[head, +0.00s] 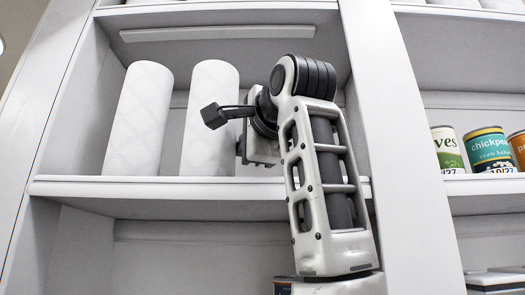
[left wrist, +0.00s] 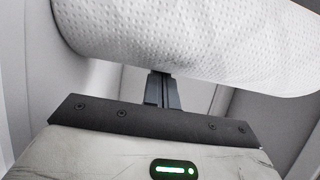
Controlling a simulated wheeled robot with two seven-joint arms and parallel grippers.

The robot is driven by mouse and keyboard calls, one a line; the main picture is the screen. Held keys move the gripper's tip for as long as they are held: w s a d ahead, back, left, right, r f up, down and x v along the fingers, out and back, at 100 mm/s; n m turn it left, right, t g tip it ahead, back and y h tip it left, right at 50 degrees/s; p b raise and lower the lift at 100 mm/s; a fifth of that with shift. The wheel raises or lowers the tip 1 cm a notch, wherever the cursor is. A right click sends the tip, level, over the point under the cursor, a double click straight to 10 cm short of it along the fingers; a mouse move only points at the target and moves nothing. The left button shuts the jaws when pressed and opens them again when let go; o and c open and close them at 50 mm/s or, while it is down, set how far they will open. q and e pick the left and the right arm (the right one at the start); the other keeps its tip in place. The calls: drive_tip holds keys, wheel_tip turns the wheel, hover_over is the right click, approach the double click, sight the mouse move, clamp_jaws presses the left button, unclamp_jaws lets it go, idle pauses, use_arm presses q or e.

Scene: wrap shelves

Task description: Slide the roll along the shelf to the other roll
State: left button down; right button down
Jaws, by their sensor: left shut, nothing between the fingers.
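Two white paper rolls stand upright side by side on the shelf, the left roll (head: 139,120) and the right roll (head: 208,120). A narrow gap shows between them. My left gripper (head: 243,147) is at the right side of the right roll, shut and empty. My own wrist covers most of it in the head view. In the left wrist view the shut fingers (left wrist: 161,90) reach up to the edge of the dimpled roll (left wrist: 200,45). I cannot tell whether they touch it. My right gripper is not in view.
The white shelf board (head: 75,187) has a front lip, with a side wall left of the rolls and an upright post (head: 385,140) right of my arm. Several cans, one labelled chickpeas (head: 489,150), stand in the right bay. A shelf (head: 216,33) is overhead.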

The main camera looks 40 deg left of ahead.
use_arm(q)
drive_tip(key=shift+a, duration=0.25)
drive_tip(key=shift+w+r, duration=0.1)
drive_tip(key=shift+w, duration=0.15)
drive_tip(key=shift+w+a+p, duration=0.2)
drive_tip(key=shift+w+p, duration=0.15)
drive_tip(key=shift+w, duration=0.3)
drive_tip(key=shift+w+a+p, duration=0.15)
drive_tip(key=shift+w+p, duration=0.15)
drive_tip(key=shift+w, duration=0.3)
drive_tip(key=shift+w+d+f, duration=0.2)
drive_tip(key=shift+w+d, duration=0.15)
drive_tip(key=shift+d, duration=0.3)
drive_tip(key=b+v, duration=0.1)
drive_tip(key=v, duration=0.2)
drive_tip(key=b+v, duration=0.1)
drive_tip(key=v, duration=0.3)
drive_tip(key=shift+s+r, duration=0.15)
drive_tip(key=shift+s, duration=0.2)
drive_tip(key=shift+s+d, duration=0.1)
drive_tip(key=shift+d, duration=0.4)
drive_tip(key=shift+s+d, duration=0.25)
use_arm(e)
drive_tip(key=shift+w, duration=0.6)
use_arm(q)
drive_tip(key=shift+w, duration=0.1)
